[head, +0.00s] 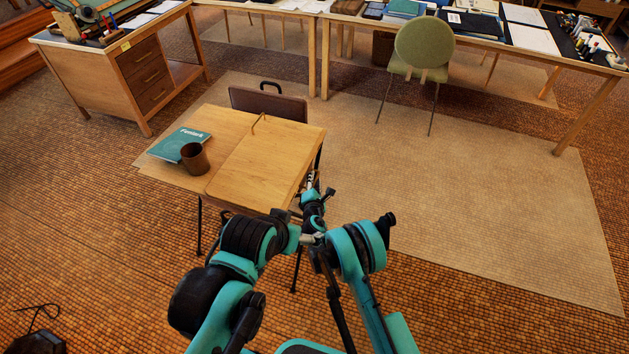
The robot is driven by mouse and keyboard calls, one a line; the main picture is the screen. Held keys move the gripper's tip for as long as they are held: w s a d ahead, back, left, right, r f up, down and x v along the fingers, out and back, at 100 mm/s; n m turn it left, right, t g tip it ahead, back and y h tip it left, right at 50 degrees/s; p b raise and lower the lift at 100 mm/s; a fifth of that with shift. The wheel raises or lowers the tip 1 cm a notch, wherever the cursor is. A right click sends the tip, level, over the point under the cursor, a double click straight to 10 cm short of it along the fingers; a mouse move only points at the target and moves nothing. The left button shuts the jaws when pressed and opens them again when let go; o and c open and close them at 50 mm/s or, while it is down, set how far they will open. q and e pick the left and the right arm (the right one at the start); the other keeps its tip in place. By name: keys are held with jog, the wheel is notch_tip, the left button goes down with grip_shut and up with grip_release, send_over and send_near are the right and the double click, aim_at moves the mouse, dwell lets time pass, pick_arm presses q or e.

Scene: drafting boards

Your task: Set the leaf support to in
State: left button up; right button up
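A small wooden table (237,162) stands in the middle of the view, with a seam across its top and thin dark legs. The top looks level on both sides of the seam. I cannot make out the leaf support; the underside of the table is hidden by the top and by my arms. My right gripper (312,184) is at the table's right edge, near the front corner. It is small in the view, and I cannot tell whether it is open or touches anything. I cannot make out my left gripper among the arm links.
A teal book (178,144), a brown cup (195,159) and a thin bent brown piece (259,121) are on the tabletop. A dark brown case (268,104) stands behind it. A green chair (423,50) and desks are farther back. The mat (480,190) at right is clear.

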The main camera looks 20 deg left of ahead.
jog(key=shift+s, duration=0.15)
jog(key=v, duration=0.7)
jog(key=shift+s+d, duration=0.1)
dwell(0.3)
jog(key=w+d+r+m+g+h, duration=0.3)
jog(key=d+r+m, duration=0.7)
jog(key=d+r, duration=0.8)
jog(key=s+d+r+m+g+h, duration=0.1)
jog(key=s+d+r+m, duration=0.25)
jog(key=d, duration=0.25)
jog(key=s+d+r+m+h, duration=0.2)
jog(key=s+d+r+m, duration=0.15)
jog(key=d+r, duration=0.2)
jog(key=s+d+m+g, duration=0.1)
jog(key=s+d+m, duration=0.2)
jog(key=s, duration=0.5)
jog(key=s+d+f+m+g, duration=0.1)
jog(key=s+d+m, duration=0.3)
jog(key=s, duration=0.5)
jog(key=s+d+m+g+y, duration=0.1)
jog(key=s+d+m, duration=0.3)
jog(key=s, duration=0.5)
jog(key=shift+f+g, duration=0.25)
jog(key=shift+g, duration=0.05)
